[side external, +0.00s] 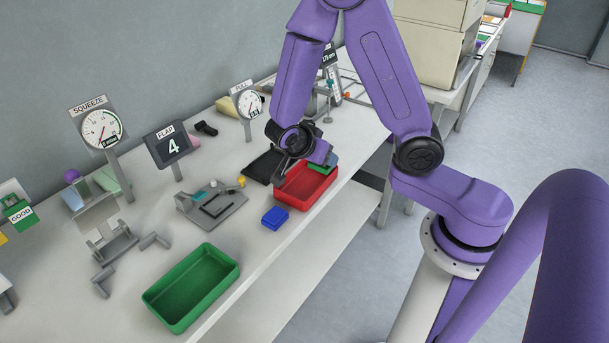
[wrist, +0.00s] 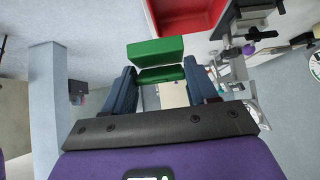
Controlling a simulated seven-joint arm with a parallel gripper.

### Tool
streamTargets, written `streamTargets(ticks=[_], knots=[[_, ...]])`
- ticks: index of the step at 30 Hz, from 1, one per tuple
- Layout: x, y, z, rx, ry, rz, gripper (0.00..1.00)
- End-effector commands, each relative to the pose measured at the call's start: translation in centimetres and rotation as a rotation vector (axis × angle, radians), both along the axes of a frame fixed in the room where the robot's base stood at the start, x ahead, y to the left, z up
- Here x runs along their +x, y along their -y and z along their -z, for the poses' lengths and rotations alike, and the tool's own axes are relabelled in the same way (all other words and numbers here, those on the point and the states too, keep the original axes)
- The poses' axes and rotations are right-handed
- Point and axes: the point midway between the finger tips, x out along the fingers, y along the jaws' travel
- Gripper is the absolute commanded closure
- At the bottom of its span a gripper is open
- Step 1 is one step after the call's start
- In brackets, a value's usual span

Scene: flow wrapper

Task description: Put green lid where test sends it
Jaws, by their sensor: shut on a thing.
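My gripper (side external: 316,162) is shut on the green lid (side external: 328,160), at the far end of the red tray (side external: 306,192). In the wrist view the green lid (wrist: 155,50) sits between the two dark blue fingers (wrist: 160,85), and the red tray (wrist: 185,14) shows beyond it. The lid's height above the tray is hard to tell. The flap display (side external: 167,144) reads 4. The squeeze dial (side external: 101,127) and the pull dial (side external: 248,102) stand on posts along the back; their small readouts are not clear. A green tray (side external: 190,288) stands empty at the bench's near edge.
A blue box (side external: 275,217) lies between the red and green trays. A grey fixture (side external: 212,206) and a grey clamp stand (side external: 110,245) are behind them. A black tray (side external: 262,167) lies beside the red one. A green GOOD sign (side external: 20,213) is at the far left.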

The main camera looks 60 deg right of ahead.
Motion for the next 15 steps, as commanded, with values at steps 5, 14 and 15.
streamTargets(ticks=[5, 14, 15], knots=[[1.5, 0.3, 2.1, -0.001, -0.004, 0.000, 0.75], [4.0, 0.5, 4.9, 0.000, -0.001, -0.001, 0.75], [4.1, 0.6, 5.1, 0.000, -0.001, -0.001, 0.75]])
